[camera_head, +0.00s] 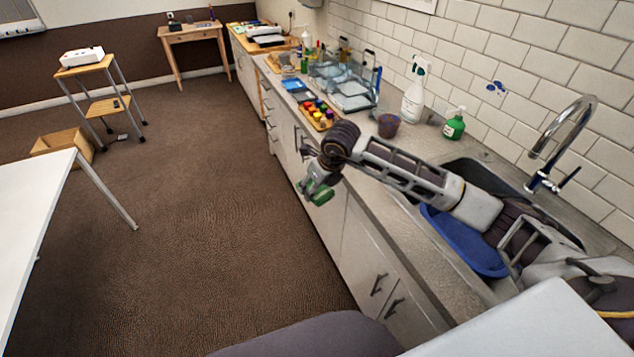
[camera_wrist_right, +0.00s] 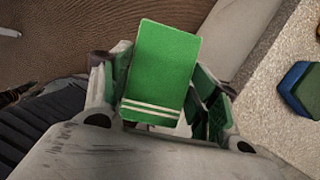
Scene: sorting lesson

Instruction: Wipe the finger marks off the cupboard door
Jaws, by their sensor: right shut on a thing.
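My right gripper (camera_head: 314,187) reaches out over the counter's front edge and hangs in front of the pale cupboard doors (camera_head: 357,240). It is shut on a flat green cloth (camera_head: 321,197). In the right wrist view the green cloth (camera_wrist_right: 162,70) shows as a rectangle with two white stripes, between the fingers. Whether the cloth touches a door cannot be told. The doors have dark handles (camera_head: 379,284). I cannot make out finger marks on them from here. My left gripper is not in view.
The brown floor left of the cupboards is clear.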

